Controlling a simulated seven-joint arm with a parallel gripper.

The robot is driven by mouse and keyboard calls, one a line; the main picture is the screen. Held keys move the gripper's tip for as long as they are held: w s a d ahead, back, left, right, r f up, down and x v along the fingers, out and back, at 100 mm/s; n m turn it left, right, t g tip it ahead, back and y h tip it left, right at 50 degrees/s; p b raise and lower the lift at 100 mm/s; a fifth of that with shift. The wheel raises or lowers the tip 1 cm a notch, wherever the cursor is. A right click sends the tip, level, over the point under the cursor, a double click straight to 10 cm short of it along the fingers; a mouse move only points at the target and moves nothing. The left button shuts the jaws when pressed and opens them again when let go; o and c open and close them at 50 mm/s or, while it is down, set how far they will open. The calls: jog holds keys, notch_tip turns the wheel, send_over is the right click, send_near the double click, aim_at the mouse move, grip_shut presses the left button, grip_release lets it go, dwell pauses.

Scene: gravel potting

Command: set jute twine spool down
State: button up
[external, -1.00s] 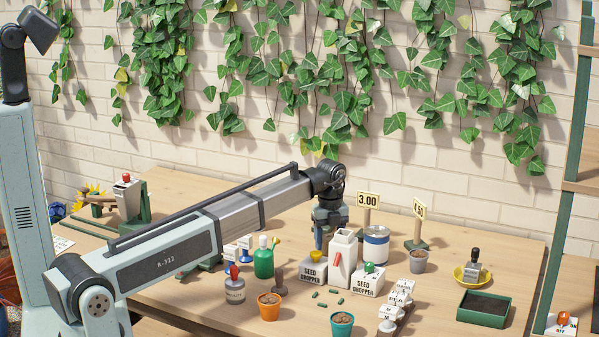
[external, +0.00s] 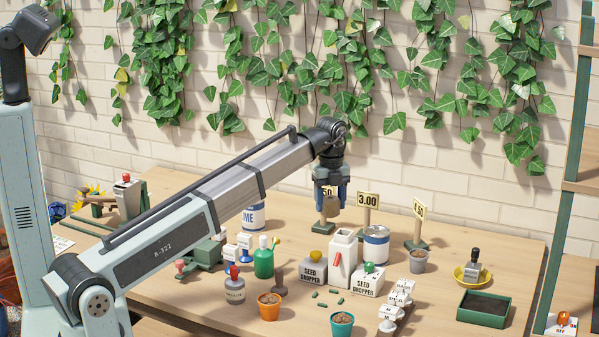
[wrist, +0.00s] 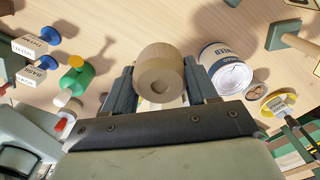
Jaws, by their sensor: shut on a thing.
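The jute twine spool (wrist: 160,72) is a tan, round roll with a hollow in its end. It sits between the two dark fingers of my gripper (wrist: 160,90) in the wrist view. In the external view my gripper (external: 331,200) holds the spool (external: 336,200) up above the bench, behind the seed dropper boxes. My gripper is shut on it, and the spool is clear of the tabletop.
Price signs (external: 367,205) stand close to the right. A green bottle (external: 263,262) is at left. Bare wood (external: 460,245) shows at right.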

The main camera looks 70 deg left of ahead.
jog(key=shift+w+d+r, duration=0.15)
jog(key=shift+r, duration=0.5)
jog(key=shift+w+d+r, duration=0.1)
jog(key=shift+r, duration=0.5)
jog(key=w+d, duration=0.6)
jog(key=d, duration=0.6)
jog(key=w+d, duration=0.5)
jog(key=d, duration=0.6)
jog(key=w+d, duration=0.6)
jog(key=d, duration=0.6)
jog(key=shift+n, duration=0.3)
jog(key=shift+s+a+f, duration=0.1)
jog(key=shift+a+f, duration=0.05)
jog(key=shift+f, duration=2.4)
jog(key=shift+s+a+f, duration=0.1)
jog(key=shift+f, duration=2.45)
jog(key=shift+s+a+f, duration=0.1)
jog(key=shift+a+f, duration=0.05)
jog(key=shift+f, duration=2.4)
jog(key=shift+f, duration=0.1)
jog(key=o, duration=1.1)
jog(key=shift+c, duration=0.2)
